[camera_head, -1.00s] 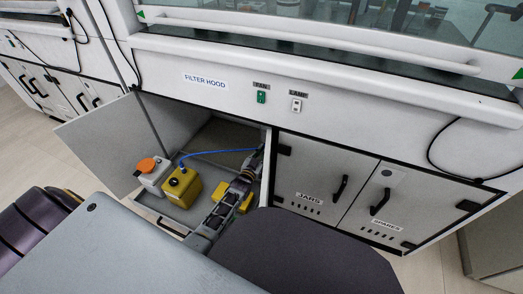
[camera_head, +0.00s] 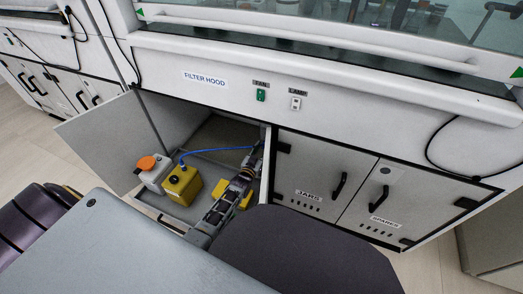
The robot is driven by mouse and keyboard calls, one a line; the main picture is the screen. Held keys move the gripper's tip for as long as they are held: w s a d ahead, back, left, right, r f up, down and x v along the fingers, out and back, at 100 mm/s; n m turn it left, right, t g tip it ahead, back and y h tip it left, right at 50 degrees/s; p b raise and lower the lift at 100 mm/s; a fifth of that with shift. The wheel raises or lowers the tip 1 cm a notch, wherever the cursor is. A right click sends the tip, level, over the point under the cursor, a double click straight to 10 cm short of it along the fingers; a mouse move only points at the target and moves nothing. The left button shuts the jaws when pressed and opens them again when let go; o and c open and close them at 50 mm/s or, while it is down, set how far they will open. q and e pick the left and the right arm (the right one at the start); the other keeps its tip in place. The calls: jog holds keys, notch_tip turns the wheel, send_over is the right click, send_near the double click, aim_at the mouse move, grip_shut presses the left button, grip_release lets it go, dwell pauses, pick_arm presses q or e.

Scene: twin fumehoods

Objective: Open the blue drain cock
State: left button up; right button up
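The blue drain cock cannot be made out as a separate part. A thin blue hose (camera_head: 215,150) runs from a yellow canister (camera_head: 182,184) to the right inside the open cabinet, ending near the right inner wall behind my gripper. My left gripper (camera_head: 254,161) reaches into the cabinet, its tip end close to the hose's right end. Whether it touches anything, and whether its fingers are open, is too small to tell. Yellow surfaces (camera_head: 246,200) show beside the gripper, partly hidden by it. My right gripper is not in view.
A white canister with an orange cap (camera_head: 147,163) stands left of the yellow one, in a grey tray (camera_head: 192,214). The cabinet door (camera_head: 100,132) stands open at left. Closed JARS (camera_head: 313,178) and SPARES (camera_head: 372,208) doors lie right. The hood front is above.

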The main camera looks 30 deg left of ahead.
pick_arm(q)
jog(key=shift+s, duration=0.15)
jog(key=s, duration=1.1)
jog(key=shift+s+d, duration=0.35)
dwell(0.4)
jog(key=shift+s, duration=0.1)
dwell(0.6)
